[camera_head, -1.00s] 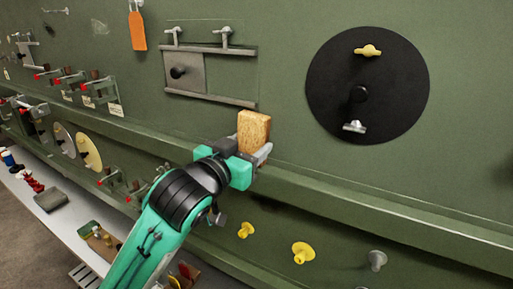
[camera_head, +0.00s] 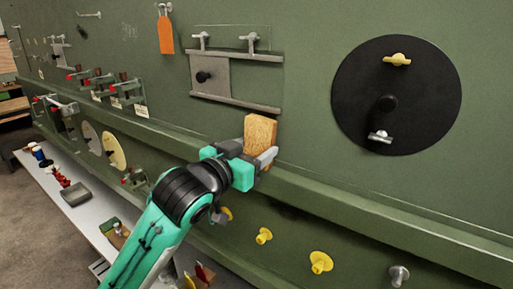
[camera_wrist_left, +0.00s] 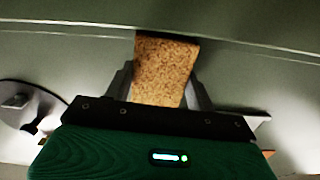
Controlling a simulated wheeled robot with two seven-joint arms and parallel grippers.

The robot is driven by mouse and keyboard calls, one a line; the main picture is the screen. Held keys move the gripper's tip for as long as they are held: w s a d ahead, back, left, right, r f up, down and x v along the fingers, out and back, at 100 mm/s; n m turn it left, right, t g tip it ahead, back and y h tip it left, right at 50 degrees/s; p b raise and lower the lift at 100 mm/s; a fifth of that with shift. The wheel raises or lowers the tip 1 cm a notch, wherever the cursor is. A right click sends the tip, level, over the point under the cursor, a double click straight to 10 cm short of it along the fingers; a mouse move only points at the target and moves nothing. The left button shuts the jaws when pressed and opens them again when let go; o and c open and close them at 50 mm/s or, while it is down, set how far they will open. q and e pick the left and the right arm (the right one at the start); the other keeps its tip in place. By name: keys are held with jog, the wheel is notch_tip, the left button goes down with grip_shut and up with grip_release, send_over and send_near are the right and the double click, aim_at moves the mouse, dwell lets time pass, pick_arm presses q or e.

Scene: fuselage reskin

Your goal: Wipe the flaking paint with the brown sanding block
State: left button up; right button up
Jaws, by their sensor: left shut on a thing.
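The brown sanding block (camera_head: 260,132) is a speckled tan block held upright between the fingers of my left gripper (camera_head: 258,158). It also shows in the left wrist view (camera_wrist_left: 165,72), with a grey finger on each side. In the head view the block is in front of the green fuselage wall, just above the long ledge and below the sliding plate. I cannot tell whether it touches the wall. I cannot make out any flaking paint for certain. My right gripper is not in view.
A round black cover (camera_head: 397,95) with knobs is on the wall at right. A grey sliding plate (camera_head: 212,77) sits between rails, with an orange tag (camera_head: 166,35) to its left. Yellow knobs (camera_head: 320,262) stick out below the ledge (camera_head: 330,200). A white bench (camera_head: 85,205) stands at lower left.

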pick_arm(q)
jog(key=shift+v, duration=2.6)
jog(key=v, duration=0.3)
